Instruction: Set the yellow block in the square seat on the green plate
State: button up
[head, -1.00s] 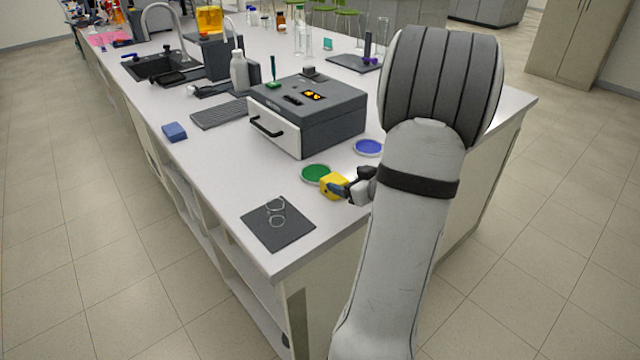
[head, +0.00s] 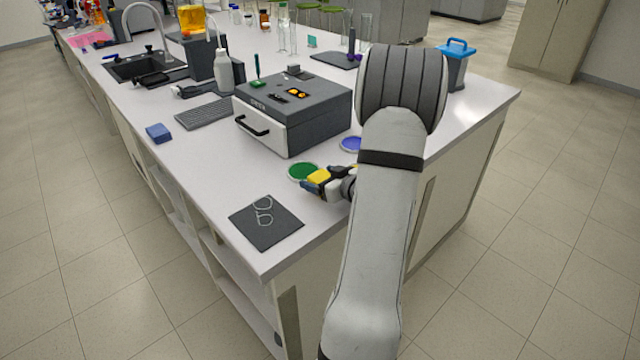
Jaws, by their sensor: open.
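The green plate (head: 301,171) is a round dish with a pale rim on the bench, in front of the grey box. The yellow block (head: 319,176) is by its right edge and overlaps it in the picture. My gripper (head: 316,183) is open at the block, with a dark and blue finger on its near side. The fingers cover part of the block, and I cannot tell whether they touch it. The square seat is not distinguishable, nor whether the block rests on anything.
A blue plate (head: 351,144) lies just behind my gripper, partly hidden by my arm. The grey box (head: 290,110) with a white drawer front stands behind the green plate. A dark mat (head: 280,228) with glasses lies in front.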

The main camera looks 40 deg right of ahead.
jog(key=c, duration=1.3)
